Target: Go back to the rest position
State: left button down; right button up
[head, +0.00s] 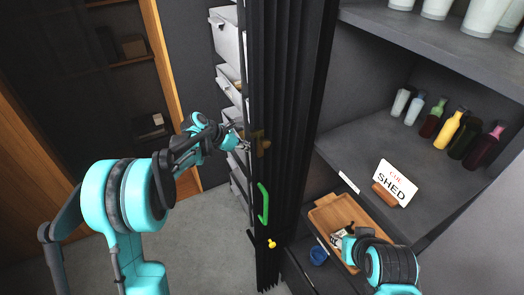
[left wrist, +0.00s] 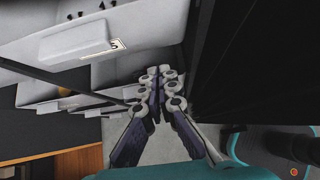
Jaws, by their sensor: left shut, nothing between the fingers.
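My left gripper (head: 240,143) is shut and empty, beside the left edge of a dark folded door (head: 292,90). In the left wrist view its closed fingers (left wrist: 158,78) point between white bins and a dark panel. A green handle (head: 263,203) and a yellow knob (head: 271,244) are on the door, below the left gripper and apart from it. My right gripper (head: 352,240) is at the lower right, over a wooden tray (head: 325,218). It is small and partly hidden by its own wrist, so its fingers are unclear.
White bins (head: 226,38) stand on a rack behind the door. Several bottles (head: 450,130) and a card sign (head: 394,183) stand on the right shelf. A blue cup (head: 318,255) is left of the tray. Grey floor (head: 205,230) is clear between my left arm and the door.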

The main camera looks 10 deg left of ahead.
pick_arm(q)
jog(key=s+a+f+m+y+b, duration=0.15)
jog(key=s+m+b, duration=0.35)
jog(key=s, duration=0.5)
jog(key=s+a+r+m+y+b, duration=0.1)
jog(key=s+m+y+b, duration=0.2)
jog(key=s+m, duration=0.6)
jog(key=s+a+f+m+t+y+b, duration=0.1)
jog(key=s+a+f+m+b, duration=0.1)
jog(key=s+f+m, duration=0.3)
jog(key=s+a+f+m+t+y+b, duration=0.1)
jog(key=s+f+m+b, duration=0.3)
jog(key=s, duration=0.6)
jog(key=shift+a+f+m+y, duration=0.5)
jog(key=shift+f+m+y, duration=0.15)
jog(key=shift+f+m, duration=0.2)
jog(key=shift+s, duration=0.1)
